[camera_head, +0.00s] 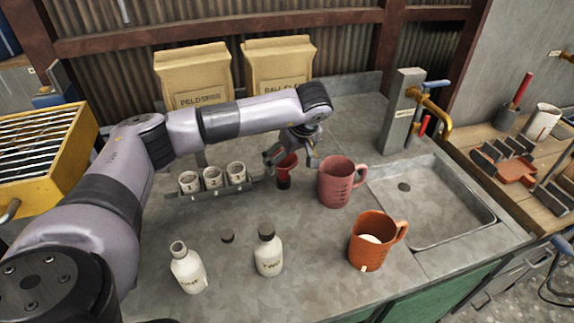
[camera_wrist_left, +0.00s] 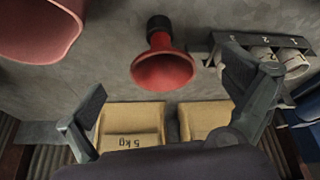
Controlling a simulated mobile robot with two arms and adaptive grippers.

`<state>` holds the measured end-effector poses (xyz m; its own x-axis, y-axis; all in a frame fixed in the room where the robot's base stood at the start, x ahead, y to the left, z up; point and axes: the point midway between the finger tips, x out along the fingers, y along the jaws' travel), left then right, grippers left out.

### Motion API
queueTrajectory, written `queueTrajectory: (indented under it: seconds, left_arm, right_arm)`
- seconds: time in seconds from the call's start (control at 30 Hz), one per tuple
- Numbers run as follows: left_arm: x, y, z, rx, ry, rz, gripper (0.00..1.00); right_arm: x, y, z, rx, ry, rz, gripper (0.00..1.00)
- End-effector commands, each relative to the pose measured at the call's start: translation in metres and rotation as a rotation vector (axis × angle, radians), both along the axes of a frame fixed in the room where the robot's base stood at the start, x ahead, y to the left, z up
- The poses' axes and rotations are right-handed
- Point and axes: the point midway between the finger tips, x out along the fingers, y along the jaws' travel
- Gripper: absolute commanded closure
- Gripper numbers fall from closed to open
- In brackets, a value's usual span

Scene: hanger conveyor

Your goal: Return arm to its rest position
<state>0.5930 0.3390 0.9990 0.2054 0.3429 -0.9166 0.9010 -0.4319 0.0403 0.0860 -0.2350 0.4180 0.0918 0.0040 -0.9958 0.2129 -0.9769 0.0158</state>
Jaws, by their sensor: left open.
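My left arm reaches in from the left in the head view, and its gripper (camera_head: 291,160) hangs over the grey counter (camera_head: 330,290). The gripper is open and empty, its two fingers spread wide in the left wrist view (camera_wrist_left: 165,95). A red flared piece with a black lower end (camera_head: 286,172) stands by the fingers; in the left wrist view this red piece (camera_wrist_left: 165,70) shows beyond the fingertips, apart from both. My right gripper is not in view.
A rack (camera_head: 212,190) of three small cups stands left of the gripper, a pink jug (camera_head: 336,184) close to its right. Two white bottles (camera_head: 187,270) (camera_head: 268,256), an orange jug (camera_head: 370,243) and a sink (camera_head: 440,205) are nearer or right. Two paper bags (camera_head: 192,80) (camera_head: 278,66) stand behind.

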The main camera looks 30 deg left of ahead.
Motion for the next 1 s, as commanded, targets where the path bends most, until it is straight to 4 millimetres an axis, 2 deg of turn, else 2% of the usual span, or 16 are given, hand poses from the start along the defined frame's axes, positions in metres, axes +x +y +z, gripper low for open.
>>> queueTrajectory:
  seconds: [0.1, 0.2, 0.73, 0.83, 1.0]
  left_arm:
    - [-0.003, -0.006, 0.017, 0.000, -0.003, -0.001, 0.01]
    - [-0.005, -0.009, 0.024, 0.000, 0.000, 0.000, 0.01]
    - [-0.006, -0.010, 0.029, 0.000, 0.000, 0.000, 0.01]
    - [-0.006, -0.010, 0.040, 0.000, 0.000, 0.000, 0.01]
    - [-0.006, -0.010, 0.072, 0.000, 0.000, 0.000, 0.01]
  right_arm:
    - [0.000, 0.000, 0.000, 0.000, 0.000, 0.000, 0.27]
    - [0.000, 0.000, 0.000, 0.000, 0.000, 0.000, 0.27]
    - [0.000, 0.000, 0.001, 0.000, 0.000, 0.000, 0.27]
    - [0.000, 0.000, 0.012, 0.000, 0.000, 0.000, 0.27]
    - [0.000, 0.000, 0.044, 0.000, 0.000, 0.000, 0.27]
